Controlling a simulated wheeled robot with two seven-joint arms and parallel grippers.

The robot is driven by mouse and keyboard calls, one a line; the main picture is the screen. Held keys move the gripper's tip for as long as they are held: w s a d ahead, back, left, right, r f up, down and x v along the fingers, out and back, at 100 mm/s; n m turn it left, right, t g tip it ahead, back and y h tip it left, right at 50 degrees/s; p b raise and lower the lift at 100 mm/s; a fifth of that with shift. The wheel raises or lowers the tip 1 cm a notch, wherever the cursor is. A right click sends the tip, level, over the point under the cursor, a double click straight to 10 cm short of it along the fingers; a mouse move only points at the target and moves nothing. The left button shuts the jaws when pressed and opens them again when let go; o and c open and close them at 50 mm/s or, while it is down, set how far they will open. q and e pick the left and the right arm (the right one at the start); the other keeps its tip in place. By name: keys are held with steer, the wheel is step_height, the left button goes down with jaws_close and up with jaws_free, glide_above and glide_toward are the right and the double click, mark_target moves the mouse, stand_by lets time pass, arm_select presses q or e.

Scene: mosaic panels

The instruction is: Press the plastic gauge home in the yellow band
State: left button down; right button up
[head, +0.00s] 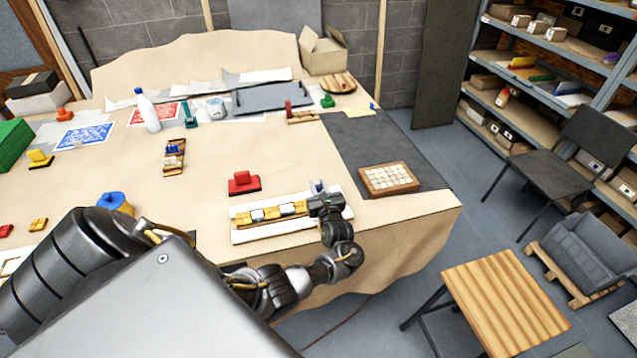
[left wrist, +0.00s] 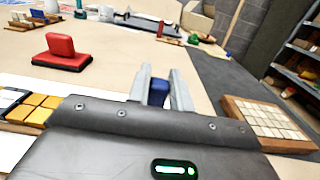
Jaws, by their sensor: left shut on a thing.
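My left gripper (head: 320,192) is shut on a small blue piece (left wrist: 158,92), which looks like the plastic gauge. The blue piece shows upright between the two grey fingers in the left wrist view, its lower part hidden by the gripper body. The yellow band (head: 272,212) is a row of yellow tiles with two pale, dark-edged pieces in it, on a white panel (head: 252,236). My gripper is at the right end of this panel and hides part of it. In the left wrist view some yellow tiles (left wrist: 35,105) show at the left. My right gripper is not in view.
A red block on a black base (head: 243,182) stands behind the panel. A wooden tray of cream tiles (head: 388,179) lies to the right on a dark mat (head: 365,140). A white bottle (head: 148,112) stands farther back.

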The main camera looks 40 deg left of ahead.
arm_select(q)
steer(key=shift+f+b, duration=0.45)
steer(key=shift+f, duration=0.35)
steer(key=c, duration=1.2)
jaws_free()
steer(key=shift+o, duration=0.2)
steer(key=v, duration=1)
steer(key=shift+s+d, duration=0.25)
steer(key=shift+d, duration=0.1)
steer(key=shift+r, duration=0.1)
